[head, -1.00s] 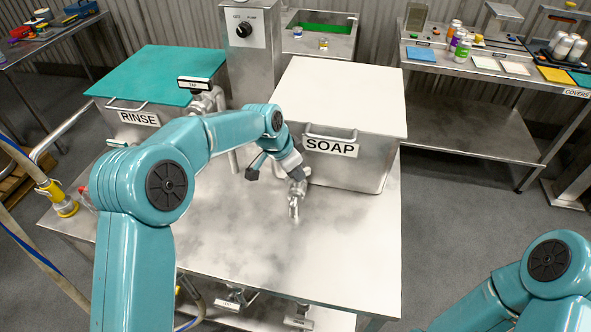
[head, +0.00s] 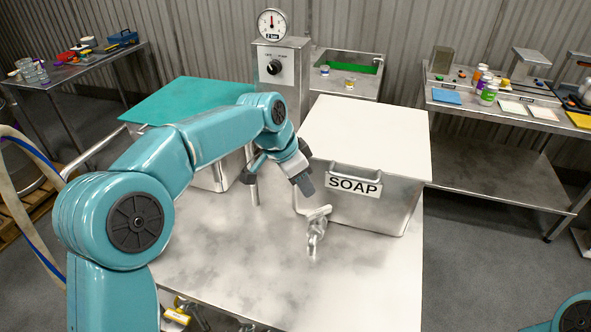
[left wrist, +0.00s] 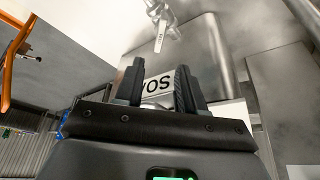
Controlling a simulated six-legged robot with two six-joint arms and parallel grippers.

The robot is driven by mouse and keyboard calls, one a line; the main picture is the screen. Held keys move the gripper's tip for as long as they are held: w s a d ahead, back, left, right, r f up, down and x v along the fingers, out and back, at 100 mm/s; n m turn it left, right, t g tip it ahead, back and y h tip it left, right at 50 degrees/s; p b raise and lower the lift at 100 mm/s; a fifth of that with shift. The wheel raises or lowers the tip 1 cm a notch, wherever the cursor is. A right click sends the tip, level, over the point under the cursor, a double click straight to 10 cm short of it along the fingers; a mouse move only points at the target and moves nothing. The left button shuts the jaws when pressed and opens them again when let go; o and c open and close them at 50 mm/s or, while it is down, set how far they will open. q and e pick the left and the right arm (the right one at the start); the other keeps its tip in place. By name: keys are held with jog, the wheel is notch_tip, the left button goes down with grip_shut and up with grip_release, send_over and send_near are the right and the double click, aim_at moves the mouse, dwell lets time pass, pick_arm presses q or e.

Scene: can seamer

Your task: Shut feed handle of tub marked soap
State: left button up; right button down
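The steel soap tub (head: 395,205) has a white lid (head: 365,135) and a label (head: 353,186) reading SOAP. Its metal tap (head: 314,238) sticks out low at the front left, with a pale lever handle (head: 318,214) on top, lying crosswise. My left gripper (head: 277,186) is open and empty, just above and left of the tap, apart from it. In the left wrist view the open fingers (left wrist: 158,88) frame part of the upside-down label (left wrist: 156,85), and the tap (left wrist: 160,22) shows beyond them. My right gripper is out of view.
A tub with a teal lid (head: 190,98) stands at left, partly behind my left arm. A steel control box (head: 282,75) with knob and gauge stands behind. A side bench (head: 500,105) with bottles is at right. The table front (head: 350,290) is clear.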

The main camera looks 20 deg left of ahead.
pick_arm(q)
jog(key=shift+v, duration=2.1)
